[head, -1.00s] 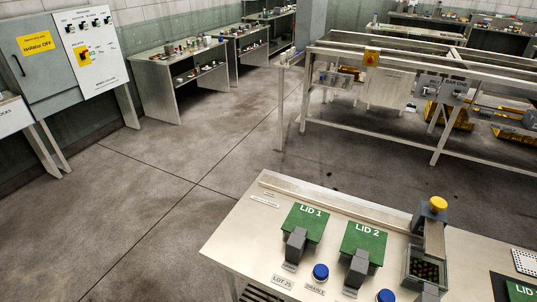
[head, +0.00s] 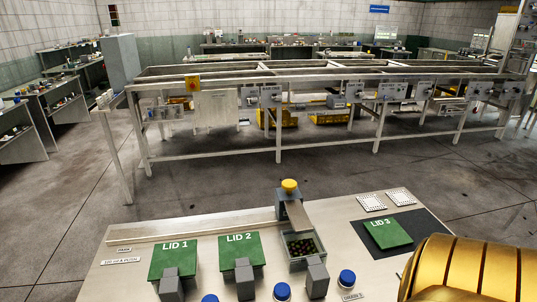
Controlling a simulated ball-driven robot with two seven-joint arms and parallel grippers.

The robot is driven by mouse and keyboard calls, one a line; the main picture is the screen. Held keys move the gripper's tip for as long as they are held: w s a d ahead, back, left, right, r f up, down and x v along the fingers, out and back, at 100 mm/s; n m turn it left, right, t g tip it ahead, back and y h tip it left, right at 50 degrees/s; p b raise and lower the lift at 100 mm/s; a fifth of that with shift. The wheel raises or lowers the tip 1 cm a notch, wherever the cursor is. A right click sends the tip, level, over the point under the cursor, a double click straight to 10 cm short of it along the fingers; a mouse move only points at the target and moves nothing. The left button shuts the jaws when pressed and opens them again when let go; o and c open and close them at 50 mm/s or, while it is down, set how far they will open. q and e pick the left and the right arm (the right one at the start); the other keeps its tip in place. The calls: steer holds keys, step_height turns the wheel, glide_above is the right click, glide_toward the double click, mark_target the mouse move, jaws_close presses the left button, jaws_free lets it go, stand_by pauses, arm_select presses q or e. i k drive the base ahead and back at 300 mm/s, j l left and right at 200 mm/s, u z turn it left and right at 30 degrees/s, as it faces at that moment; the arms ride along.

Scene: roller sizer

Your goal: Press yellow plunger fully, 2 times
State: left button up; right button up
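The yellow plunger (head: 289,185) is a round knob on top of a grey stand at the back of the bench (head: 150,233). Below it, a grey sloped chute leads toward an open grey box (head: 301,248) holding small dark round items. The plunger appears raised, with nothing touching it. Neither of my grippers is visible in the head view. A large gold ribbed part fills the lower right corner; it looks like part of my own arm, and no fingertips show.
Green lids marked LID 1 (head: 174,255), LID 2 (head: 241,250) and LID 3 (head: 387,233) are on the bench. Blue caps (head: 346,278) stand along the front. White perforated plates (head: 401,196) lie at the back right. A long metal frame (head: 300,150) stands behind, across open floor.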

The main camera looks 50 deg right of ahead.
mark_target(290, 186)
steer(key=z, duration=1.7)
